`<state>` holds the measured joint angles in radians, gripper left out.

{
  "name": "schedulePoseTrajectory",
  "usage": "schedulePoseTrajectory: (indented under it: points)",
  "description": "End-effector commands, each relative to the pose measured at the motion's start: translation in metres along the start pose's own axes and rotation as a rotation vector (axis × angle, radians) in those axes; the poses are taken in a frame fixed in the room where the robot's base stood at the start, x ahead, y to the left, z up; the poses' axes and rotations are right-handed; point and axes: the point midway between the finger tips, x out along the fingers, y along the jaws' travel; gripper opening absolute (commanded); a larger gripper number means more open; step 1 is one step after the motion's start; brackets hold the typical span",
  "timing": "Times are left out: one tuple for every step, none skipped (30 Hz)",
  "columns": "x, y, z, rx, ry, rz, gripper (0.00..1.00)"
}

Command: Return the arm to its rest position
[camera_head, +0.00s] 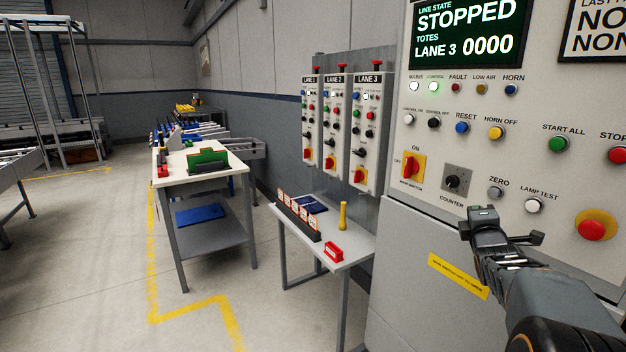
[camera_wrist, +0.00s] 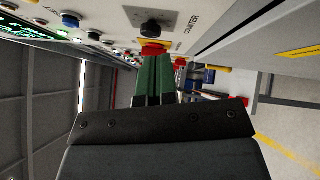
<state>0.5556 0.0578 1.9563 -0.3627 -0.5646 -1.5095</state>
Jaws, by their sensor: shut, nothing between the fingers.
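My gripper (camera_head: 484,214) is at the right in the head view, in front of the grey control cabinet (camera_head: 395,235) and just below its counter switch (camera_head: 454,181). The fingers are shut with nothing between them. In the wrist view the green-tinted fingers (camera_wrist: 152,80) point toward the panel, with the counter knob (camera_wrist: 152,29) and the red and yellow main switch (camera_wrist: 153,47) beyond the tips. I cannot tell the exact gap between fingertips and panel. My arm reaches up from the lower right corner of the head view.
A small table (camera_head: 345,250) with a card rack, a yellow cylinder and a red holder stands left of the cabinet. Lane control boxes (camera_head: 338,130) hang behind it. A workbench (camera_head: 228,168) stands further left. The line screen (camera_head: 465,30) reads STOPPED. Floor at left is open.

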Motion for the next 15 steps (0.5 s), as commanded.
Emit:
schedulePoseTrajectory:
  points:
    - [-0.004, -0.027, -0.001, 0.135, -0.015, -0.114, 0.00]
    - [-0.009, -0.044, -0.001, 0.231, -0.035, -0.192, 0.00]
    - [-0.020, -0.064, -0.003, 0.371, -0.073, -0.299, 0.00]
    - [-0.030, -0.075, -0.007, 0.480, -0.106, -0.380, 0.00]
    - [-0.042, -0.085, -0.013, 0.588, -0.143, -0.461, 0.00]
    - [-0.061, -0.095, -0.024, 0.727, -0.199, -0.567, 0.00]
    - [-0.076, -0.100, -0.034, 0.824, -0.246, -0.644, 0.00]
    - [-0.093, -0.103, -0.044, 0.916, -0.292, -0.720, 0.00]
    - [-0.116, -0.106, -0.059, 1.029, -0.363, -0.818, 0.00]
    - [-0.135, -0.106, -0.069, 1.102, -0.418, -0.889, 0.00]
    - [-0.154, -0.105, -0.080, 1.168, -0.476, -0.956, 0.00]
    - [-0.180, -0.102, -0.094, 1.238, -0.549, -1.040, 0.00]
    - [-0.198, -0.099, -0.103, 1.280, -0.601, -1.096, 0.00]
    - [-0.216, -0.095, -0.112, 1.309, -0.646, -1.147, 0.00]
    - [-0.238, -0.089, -0.122, 1.339, -0.700, -1.207, 0.00]
